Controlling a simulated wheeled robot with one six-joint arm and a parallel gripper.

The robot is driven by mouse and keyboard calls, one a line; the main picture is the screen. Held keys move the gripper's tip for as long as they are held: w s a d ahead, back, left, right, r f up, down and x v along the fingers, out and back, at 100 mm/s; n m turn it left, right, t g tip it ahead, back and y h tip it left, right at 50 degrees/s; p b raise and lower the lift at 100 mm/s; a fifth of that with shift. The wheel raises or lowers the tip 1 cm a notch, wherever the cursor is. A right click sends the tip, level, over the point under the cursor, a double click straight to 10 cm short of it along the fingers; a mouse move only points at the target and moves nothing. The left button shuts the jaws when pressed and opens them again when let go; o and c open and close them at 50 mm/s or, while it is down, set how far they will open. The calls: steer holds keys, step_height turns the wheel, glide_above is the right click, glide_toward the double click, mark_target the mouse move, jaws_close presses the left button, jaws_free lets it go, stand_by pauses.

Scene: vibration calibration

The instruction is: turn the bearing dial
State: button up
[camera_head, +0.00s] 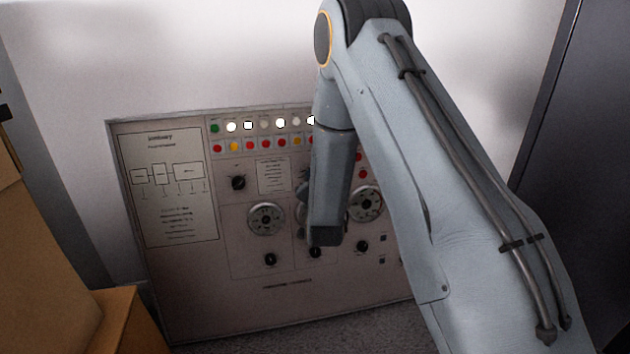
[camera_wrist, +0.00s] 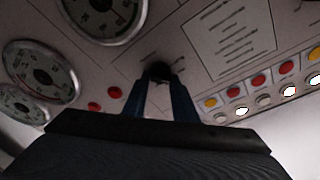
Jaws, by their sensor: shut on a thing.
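In the wrist view, my gripper (camera_wrist: 161,88) reaches to the panel with its two dark blue fingers close together. They are shut on a small black dial (camera_wrist: 160,71), which shows only in part between the fingertips. The dial's label and pointer cannot be read. A printed placard (camera_wrist: 228,36) lies to its right and red lamps to its left. The dial's place on the grey control panel (camera_head: 180,290) is hidden behind my arm in the head view, and so are the fingertips.
Round gauges (camera_head: 266,218) and small black knobs (camera_head: 238,183) sit around the held dial. Rows of coloured lamps (camera_head: 250,145) run along the panel's top. Cardboard boxes (camera_head: 125,320) stand at the left. A dark cabinet (camera_head: 585,150) stands at the right.

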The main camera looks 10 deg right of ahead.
steer(key=o, duration=1)
steer(key=shift+s, duration=0.1)
steer(key=s, duration=0.2)
steer(key=s+p, duration=0.1)
steer(key=s, duration=0.2)
steer(key=s+a, duration=0.1)
steer(key=s, duration=0.1)
steer(key=shift+s+r, duration=0.2)
steer(key=shift+s, duration=0.1)
